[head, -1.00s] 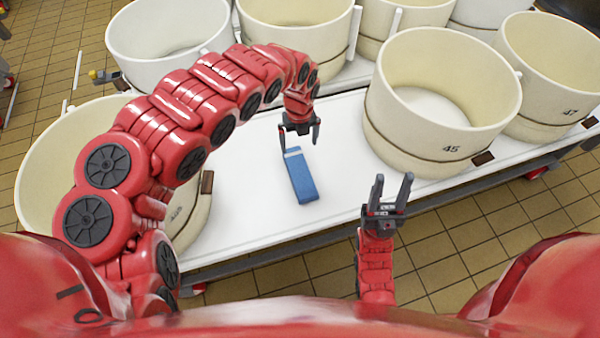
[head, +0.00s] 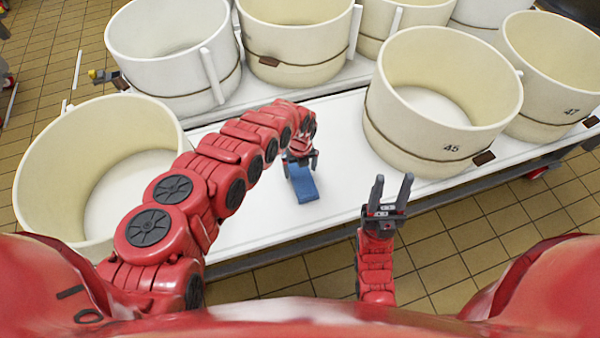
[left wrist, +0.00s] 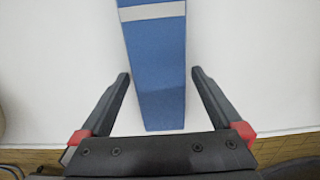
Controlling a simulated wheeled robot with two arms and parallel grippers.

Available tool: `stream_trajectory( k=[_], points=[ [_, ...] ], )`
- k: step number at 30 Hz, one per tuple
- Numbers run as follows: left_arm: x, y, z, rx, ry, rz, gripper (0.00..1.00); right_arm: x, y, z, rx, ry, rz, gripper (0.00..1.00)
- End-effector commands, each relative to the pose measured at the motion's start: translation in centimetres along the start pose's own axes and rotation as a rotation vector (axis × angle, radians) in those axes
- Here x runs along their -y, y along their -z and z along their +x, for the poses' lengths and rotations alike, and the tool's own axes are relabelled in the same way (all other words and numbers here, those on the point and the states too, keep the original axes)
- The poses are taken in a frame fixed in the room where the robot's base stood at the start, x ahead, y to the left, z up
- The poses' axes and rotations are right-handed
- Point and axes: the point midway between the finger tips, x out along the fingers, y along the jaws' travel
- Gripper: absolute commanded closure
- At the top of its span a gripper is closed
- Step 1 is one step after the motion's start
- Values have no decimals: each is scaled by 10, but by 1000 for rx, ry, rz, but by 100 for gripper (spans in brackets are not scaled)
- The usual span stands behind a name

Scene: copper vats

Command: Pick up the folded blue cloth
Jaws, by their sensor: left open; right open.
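The folded blue cloth (head: 304,187) lies flat on the white table between the vats. In the left wrist view the cloth (left wrist: 157,70) is a long blue strip with a pale band across it. My left gripper (head: 301,165) is over the cloth and hides its far part in the head view. In the left wrist view my left gripper (left wrist: 160,85) is open, with one finger on each side of the cloth's near end and a gap on both sides. My right gripper (head: 391,192) is open and empty in front of the table's edge.
The white table (head: 335,150) has bare room around the cloth. A cream vat marked 45 (head: 448,125) stands to the right, and another cream vat (head: 50,165) stands at the left beside my left arm. Several more vats stand behind.

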Motion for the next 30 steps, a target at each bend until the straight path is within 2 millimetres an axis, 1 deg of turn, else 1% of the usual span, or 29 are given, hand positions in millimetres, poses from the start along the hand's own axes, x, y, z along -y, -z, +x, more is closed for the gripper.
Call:
stream_trajectory(
  k=[1, 3, 10, 11, 15, 23, 24, 25, 30],
  points=[
    [0, 1, 5, -1, -1, 0, 0, 0, 0, -1, 0, 0, 0, 54],
    [-1, 1, 7, -1, -2, -2, 0, 0, 0, -1, 0, 0, 0, 54],
    [-2, 0, 7, 0, -3, -2, 0, 0, 0, -1, 0, 0, 0, 54],
    [-1, 0, 7, 0, -2, -2, 2, 0, 0, -1, 0, 0, 0, 54],
    [-1, 0, 7, 0, -2, -1, 27, 0, 0, -1, 0, 0, 0, 54],
    [-1, 0, 7, 0, -2, -2, 74, 0, 0, -1, 0, 0, 0, 54],
    [-1, 0, 7, 0, -2, -1, 81, 0, 0, -1, 0, 0, 0, 54],
    [-1, 0, 7, 0, -2, -1, 83, 0, 0, -1, 0, 0, 0, 54],
    [-1, 0, 7, 0, -2, -1, 83, 0, 0, -1, 0, 0, 0, 54]
  ],
)
